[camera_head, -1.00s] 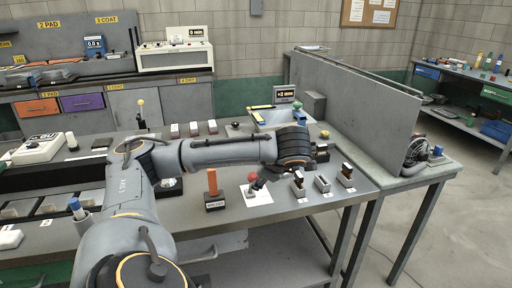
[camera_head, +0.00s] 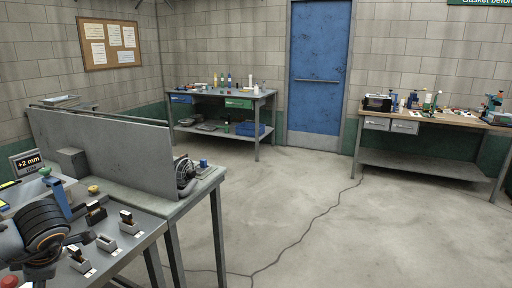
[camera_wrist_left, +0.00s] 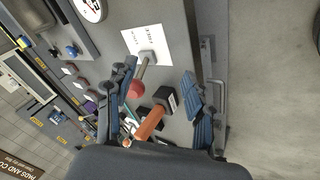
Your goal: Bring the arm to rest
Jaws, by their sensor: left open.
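My left gripper (camera_wrist_left: 160,108) is open in the left wrist view, with its two dark blue-grey fingers wide apart. Nothing is held between them. Beyond them, on the bench, I see an orange upright piece (camera_wrist_left: 149,124) in a black base and a lever with a red ball knob (camera_wrist_left: 136,90) beside a white sheet (camera_wrist_left: 138,42). In the head view my left wrist shows at the lower left, over the grey bench (camera_head: 150,232); the fingertips cannot be made out there. My right gripper is in neither view.
Small block holders (camera_head: 107,243) stand on the bench near my wrist. A grey upright panel (camera_head: 100,150) and a small fan (camera_head: 184,172) stand behind. The floor (camera_head: 330,225) to the right is open, with a cable across it. A blue door (camera_head: 319,75) and two other benches are farther back.

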